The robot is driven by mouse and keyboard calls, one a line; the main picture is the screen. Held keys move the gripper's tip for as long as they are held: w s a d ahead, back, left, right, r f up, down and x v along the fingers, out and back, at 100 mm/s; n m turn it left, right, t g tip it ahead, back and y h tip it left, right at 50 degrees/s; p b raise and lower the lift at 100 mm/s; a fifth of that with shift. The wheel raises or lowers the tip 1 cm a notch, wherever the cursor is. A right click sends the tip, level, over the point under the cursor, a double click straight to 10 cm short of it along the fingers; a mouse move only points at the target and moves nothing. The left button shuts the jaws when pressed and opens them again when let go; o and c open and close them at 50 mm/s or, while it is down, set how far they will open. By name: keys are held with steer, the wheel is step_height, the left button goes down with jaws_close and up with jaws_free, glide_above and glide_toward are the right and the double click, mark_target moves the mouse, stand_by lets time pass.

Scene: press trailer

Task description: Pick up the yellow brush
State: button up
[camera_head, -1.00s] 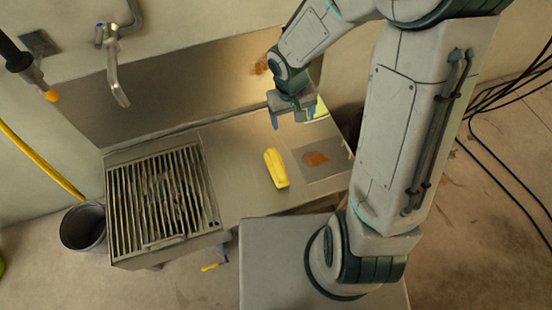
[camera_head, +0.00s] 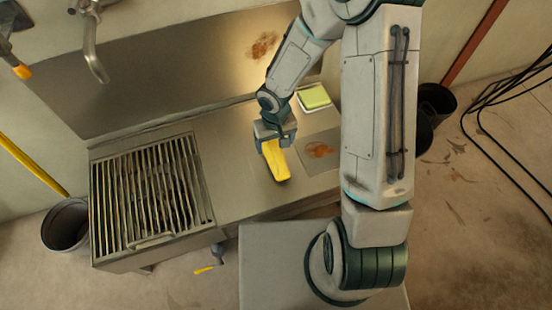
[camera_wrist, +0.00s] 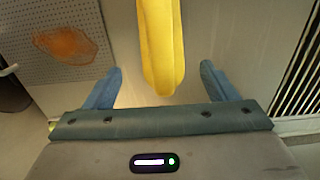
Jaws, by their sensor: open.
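The yellow brush (camera_head: 276,162) lies on the metal counter, to the right of the grill. Its upper end is partly hidden by my gripper in the head view. My gripper (camera_head: 276,145) is over that end of the brush. In the wrist view, the brush (camera_wrist: 161,45) runs from the top edge down into the space between the two blue fingers of my gripper (camera_wrist: 160,84). The fingers are spread, with a gap on each side of the brush, and do not touch it.
A slatted grill (camera_head: 150,195) fills the counter's left part. A perforated plate with an orange-brown stain (camera_head: 319,150) is right of the brush. A green sponge-like block (camera_head: 313,97) lies behind it. The metal backsplash (camera_head: 170,80) rises behind the counter. A dark bucket (camera_head: 66,226) stands at left.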

steer(key=f+b, duration=0.2)
steer(key=f, duration=0.1)
steer(key=f+b, duration=0.1)
steer(key=f, duration=0.1)
steer(key=shift+s+f, duration=0.1)
steer(key=shift+s, duration=0.3)
steer(key=c, duration=1.2)
